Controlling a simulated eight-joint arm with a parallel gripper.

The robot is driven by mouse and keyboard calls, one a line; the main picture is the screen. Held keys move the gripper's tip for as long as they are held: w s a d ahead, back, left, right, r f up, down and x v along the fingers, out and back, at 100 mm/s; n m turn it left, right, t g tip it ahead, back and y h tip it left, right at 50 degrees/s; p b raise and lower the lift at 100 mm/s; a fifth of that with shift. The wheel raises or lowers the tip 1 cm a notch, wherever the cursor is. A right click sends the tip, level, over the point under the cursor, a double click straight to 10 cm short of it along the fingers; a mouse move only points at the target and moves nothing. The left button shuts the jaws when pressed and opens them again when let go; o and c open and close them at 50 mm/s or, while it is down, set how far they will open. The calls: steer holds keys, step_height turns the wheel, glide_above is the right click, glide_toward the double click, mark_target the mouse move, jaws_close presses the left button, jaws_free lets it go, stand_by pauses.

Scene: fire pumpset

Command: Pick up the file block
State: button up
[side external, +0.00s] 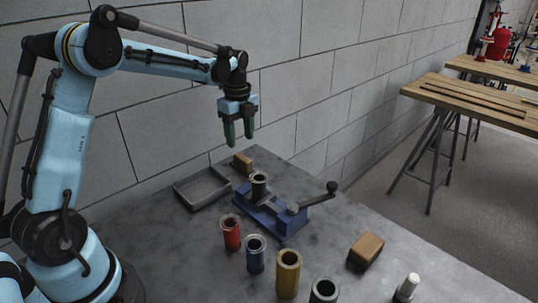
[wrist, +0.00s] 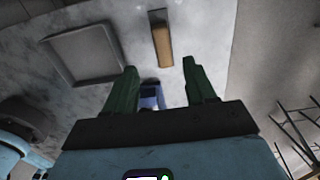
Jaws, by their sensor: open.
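One small wooden block (side external: 242,163) lies at the back of the table, beside the grey tray. It also shows in the wrist view (wrist: 162,45), beyond my fingertips and roughly in line with the gap between them. A second wooden block (side external: 366,248) lies at the front right of the table. I cannot tell by looks which block is the file block. My gripper (side external: 239,140) has green fingers pointing down, open and empty, above the back block and apart from it. The open fingers also show in the wrist view (wrist: 160,66).
A grey tray (side external: 187,204) lies left of the back block. A blue vise (side external: 268,215) with a lever stands in front of it. Red (side external: 231,234), blue (side external: 255,257), brass (side external: 288,275) and dark cylinders stand nearer the front. A block wall runs behind the table.

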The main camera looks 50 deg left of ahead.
mark_target(243, 157)
steer(key=shift+w+f, duration=0.2)
steer(key=shift+f, duration=4.1)
jaws_close()
